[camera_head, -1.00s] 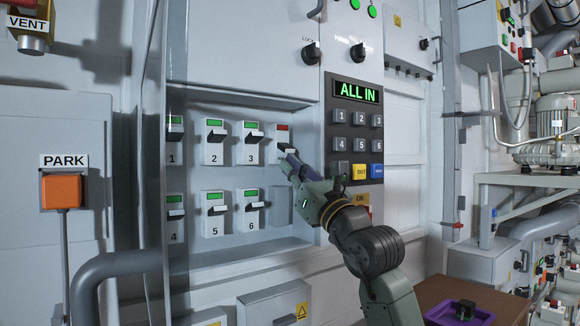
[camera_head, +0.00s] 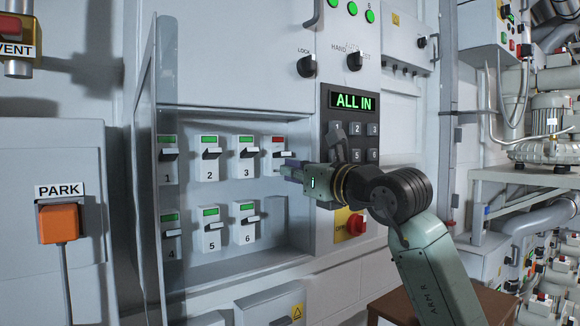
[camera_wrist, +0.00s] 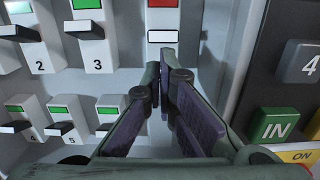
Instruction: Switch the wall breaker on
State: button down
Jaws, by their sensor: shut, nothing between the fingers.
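The breaker with a red flag (camera_head: 279,143) is at the right end of the top row in the recessed wall panel. The other breakers visible in that panel show green flags. In the wrist view, its red flag and white front (camera_wrist: 163,18) are at the top edge, above my fingertips. My gripper (camera_head: 287,168) is shut and empty, pointing left into the recess just below and in front of this breaker. Its fingers also show in the wrist view (camera_wrist: 160,78). The gripper partly hides the breaker's lower part, and I cannot tell whether they touch.
Breaker 3 (camera_head: 246,158) is close on the left, with breaker 6 (camera_head: 246,222) below it. The recess's right wall and the keypad panel (camera_head: 365,130), reading "ALL IN", are close to my wrist. A red knob (camera_head: 355,225) is below my arm.

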jog(key=shift+s+d+r, duration=0.15)
jog(key=shift+r, duration=0.4)
jog(key=shift+r, duration=0.25)
dwell(0.4)
